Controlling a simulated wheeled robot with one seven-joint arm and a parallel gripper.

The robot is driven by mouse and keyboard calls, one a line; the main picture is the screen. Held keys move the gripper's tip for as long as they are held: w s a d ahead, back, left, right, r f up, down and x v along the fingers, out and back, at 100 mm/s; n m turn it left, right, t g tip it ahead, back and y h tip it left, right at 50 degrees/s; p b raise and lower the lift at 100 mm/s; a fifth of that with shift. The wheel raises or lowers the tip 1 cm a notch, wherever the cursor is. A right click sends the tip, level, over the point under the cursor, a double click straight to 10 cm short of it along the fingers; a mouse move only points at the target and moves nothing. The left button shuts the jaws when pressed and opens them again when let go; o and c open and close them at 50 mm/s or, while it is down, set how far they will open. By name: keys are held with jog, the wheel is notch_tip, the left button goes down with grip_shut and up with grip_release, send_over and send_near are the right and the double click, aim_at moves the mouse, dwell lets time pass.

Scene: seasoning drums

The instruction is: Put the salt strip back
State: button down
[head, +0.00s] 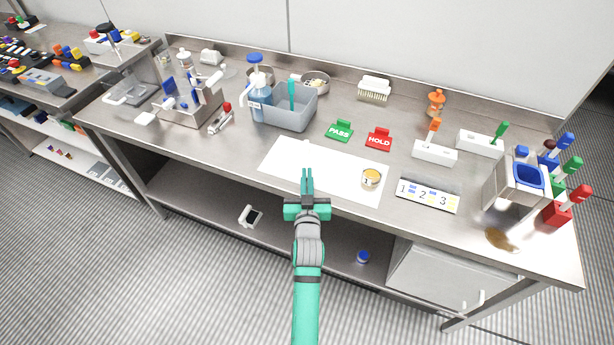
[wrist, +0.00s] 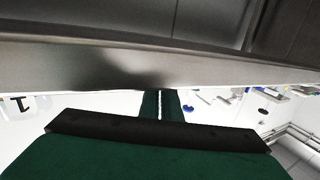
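I cannot make out a salt strip for certain in either view. My gripper (head: 307,172) is over the front edge of the bench, at the front of a white mat (head: 285,165). Its two fingers are close together, with a narrow pale gap between them. The fingers also show in the wrist view (wrist: 160,104). I cannot tell whether that gap is empty or holds a thin strip. A white block with an orange-handled piece (head: 434,152) and a white block with a green-handled piece (head: 480,145) stand at the right.
A small round tin (head: 371,177) sits on the mat. A numbered tray (head: 428,195) lies to its right. Green PASS (head: 340,131) and red HOLD (head: 379,139) signs stand behind. A grey bin (head: 290,117) is at back left, a steel container (head: 512,183) at far right. The mat's left part is clear.

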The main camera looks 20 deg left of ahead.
jog(key=c, duration=2)
grip_release()
jog(key=shift+r, duration=0.1)
